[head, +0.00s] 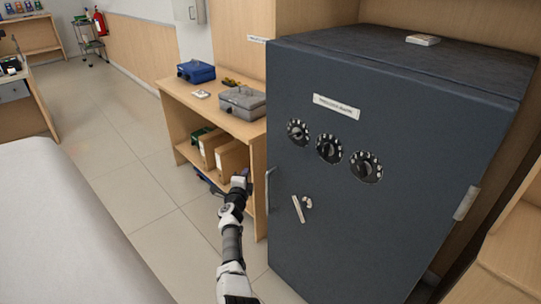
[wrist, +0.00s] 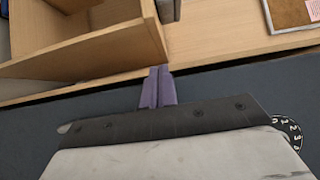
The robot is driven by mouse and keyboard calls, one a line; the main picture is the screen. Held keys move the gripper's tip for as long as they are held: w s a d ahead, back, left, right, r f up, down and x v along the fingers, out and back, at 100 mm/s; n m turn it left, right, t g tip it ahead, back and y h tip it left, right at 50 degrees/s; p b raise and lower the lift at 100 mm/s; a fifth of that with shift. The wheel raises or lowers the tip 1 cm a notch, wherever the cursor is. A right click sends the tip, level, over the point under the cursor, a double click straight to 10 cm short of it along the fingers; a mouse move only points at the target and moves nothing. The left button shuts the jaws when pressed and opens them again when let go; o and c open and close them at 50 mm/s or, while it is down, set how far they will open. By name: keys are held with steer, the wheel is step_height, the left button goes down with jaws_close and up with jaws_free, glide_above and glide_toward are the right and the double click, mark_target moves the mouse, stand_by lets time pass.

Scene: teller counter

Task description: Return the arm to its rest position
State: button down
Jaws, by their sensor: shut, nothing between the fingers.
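My arm reaches forward from the bottom of the head view. My gripper (head: 241,177) is in front of the wooden shelf unit, just left of the safe's front. In the wrist view my gripper's two purple fingers (wrist: 157,88) lie together, shut and empty. The dark safe (head: 390,220) fills the right half of the head view, its door closed. Whether my gripper touches the safe or shelf I cannot tell.
The wooden shelf unit (head: 258,170) holds a blue cash box (head: 196,71), a grey cash box (head: 242,102) and binders (head: 232,158). The safe has three dials (head: 329,148) and a handle (head: 298,209). A white rounded surface (head: 60,230) lies left. Tiled floor (head: 110,150) is clear between.

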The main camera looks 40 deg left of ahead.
steer(key=shift+s+a+p, duration=0.2)
steer(key=shift+s+p, duration=0.2)
steer(key=shift+s, duration=2.1)
